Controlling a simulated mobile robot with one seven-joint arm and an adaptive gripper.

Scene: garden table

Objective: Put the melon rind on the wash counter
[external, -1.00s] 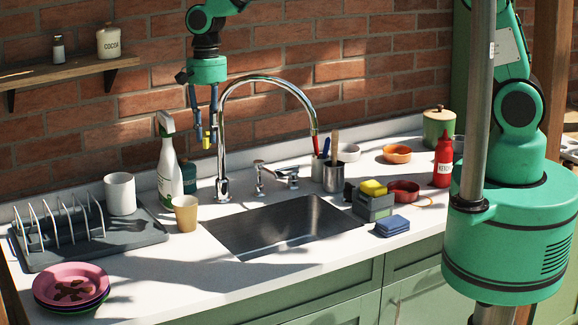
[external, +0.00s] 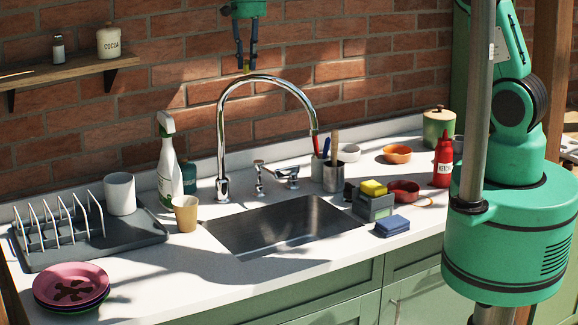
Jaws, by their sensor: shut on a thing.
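My gripper (external: 246,66) is high in front of the brick wall, above and behind the tap, with its fingers pointing down. It is shut on a small yellowish thing (external: 246,70) at the fingertips, mostly hidden by them; I cannot tell for sure that it is the melon rind. The white wash counter (external: 165,275) runs below, around a steel sink (external: 280,226). The held thing is well clear of the counter.
The tall tap (external: 222,140) arches below my gripper. A spray bottle (external: 168,170), tan cup (external: 186,213) and dish rack (external: 90,240) stand left. Stacked plates (external: 70,275) are front left. Sponges, bowls and a red bottle (external: 443,163) crowd the right.

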